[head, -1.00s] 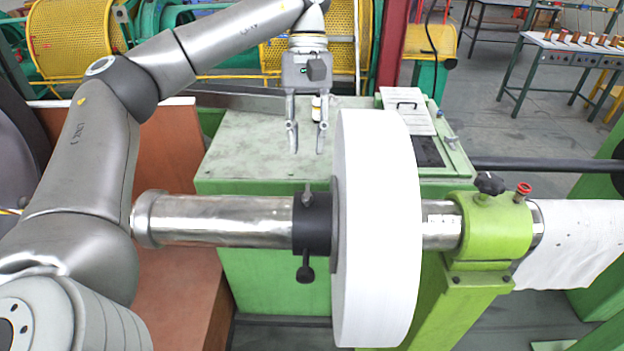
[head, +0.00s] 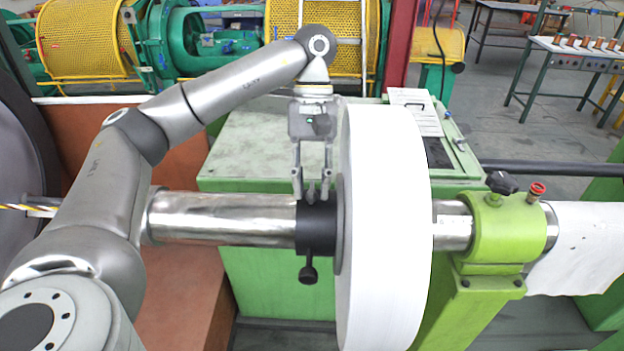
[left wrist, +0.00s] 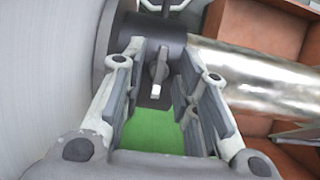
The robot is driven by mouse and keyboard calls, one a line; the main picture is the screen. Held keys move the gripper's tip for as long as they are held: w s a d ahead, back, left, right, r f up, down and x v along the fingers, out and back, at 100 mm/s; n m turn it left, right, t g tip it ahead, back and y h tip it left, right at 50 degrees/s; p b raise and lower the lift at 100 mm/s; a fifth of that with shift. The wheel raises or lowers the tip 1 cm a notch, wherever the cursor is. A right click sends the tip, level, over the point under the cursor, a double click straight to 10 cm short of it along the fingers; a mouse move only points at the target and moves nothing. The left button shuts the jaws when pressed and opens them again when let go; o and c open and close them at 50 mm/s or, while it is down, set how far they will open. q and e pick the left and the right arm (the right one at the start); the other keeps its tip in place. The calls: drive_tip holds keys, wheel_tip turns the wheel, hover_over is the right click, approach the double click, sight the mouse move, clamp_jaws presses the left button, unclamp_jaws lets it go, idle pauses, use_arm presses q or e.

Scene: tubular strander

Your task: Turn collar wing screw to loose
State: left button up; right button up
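The black collar (head: 316,228) sits on the shiny steel shaft (head: 225,217), against the left side of the large white disc (head: 385,230). A black wing screw (head: 308,272) sticks out below the collar. A grey wing screw on top of the collar shows in the left wrist view (left wrist: 158,72). My left gripper (head: 312,192) points down over the top of the collar. Its fingers (left wrist: 165,95) are open, one on each side of the upper wing screw, with gaps between. My right gripper is not in view.
A green bearing block (head: 500,237) with a black knob (head: 502,183) and a red-topped fitting (head: 537,191) holds the shaft at right. The green cabinet (head: 250,155) stands behind. The white disc is close to the gripper's right side.

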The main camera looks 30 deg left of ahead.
use_arm(q)
drive_tip(key=c, duration=0.6)
clamp_jaws()
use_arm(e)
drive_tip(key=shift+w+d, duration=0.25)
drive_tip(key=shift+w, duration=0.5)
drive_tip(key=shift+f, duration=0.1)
